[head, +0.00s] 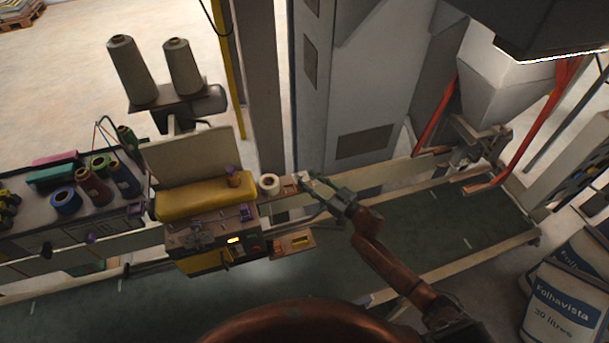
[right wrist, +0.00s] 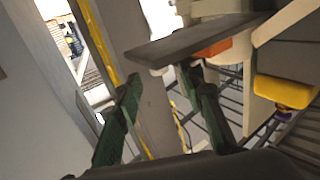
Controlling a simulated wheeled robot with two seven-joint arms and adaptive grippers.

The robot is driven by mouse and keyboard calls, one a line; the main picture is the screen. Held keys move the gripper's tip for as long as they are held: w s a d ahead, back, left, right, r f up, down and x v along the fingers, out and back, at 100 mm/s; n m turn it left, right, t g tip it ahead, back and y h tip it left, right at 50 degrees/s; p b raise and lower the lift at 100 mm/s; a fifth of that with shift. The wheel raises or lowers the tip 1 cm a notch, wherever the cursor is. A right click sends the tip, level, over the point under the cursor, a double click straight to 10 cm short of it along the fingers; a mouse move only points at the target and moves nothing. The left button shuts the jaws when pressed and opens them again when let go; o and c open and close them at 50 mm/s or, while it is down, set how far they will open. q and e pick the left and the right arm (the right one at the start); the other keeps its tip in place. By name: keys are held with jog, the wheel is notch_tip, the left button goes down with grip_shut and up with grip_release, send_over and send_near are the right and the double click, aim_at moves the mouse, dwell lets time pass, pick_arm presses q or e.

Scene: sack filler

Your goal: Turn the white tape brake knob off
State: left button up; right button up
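My right gripper (head: 318,187) reaches in from the lower right to the right end of the sewing machine's small side plate. A small pale piece (head: 304,178), which looks like the white knob, shows right at its fingertips; I cannot tell whether they touch. A white tape roll (head: 269,184) sits just left of it. In the right wrist view the two green fingers of the gripper (right wrist: 165,108) stand wide apart, with a grey plate (right wrist: 195,40) ahead of them. The knob's setting is too small to read. My left gripper is not in view.
The yellow-topped sewing machine (head: 205,197) with thread cones (head: 183,66) stands left of the gripper. A tool bench (head: 40,215) with spools is farther left. A grey column (head: 262,90) rises behind. A dark green conveyor belt (head: 310,275) runs below. Filled sacks (head: 560,305) stand at right.

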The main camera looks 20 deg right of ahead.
aim_at(304, 176)
jog(key=x, duration=0.2)
jog(key=shift+w+a+f, duration=0.1)
jog(key=shift+w+a, duration=0.05)
jog(key=shift+w, duration=0.1)
jog(key=shift+w+a, duration=0.1)
jog(key=shift+w, duration=0.15)
jog(key=shift+c, duration=0.2)
jog(key=c, duration=0.6)
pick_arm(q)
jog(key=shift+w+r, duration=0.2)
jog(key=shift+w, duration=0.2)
pick_arm(e)
grip_shut()
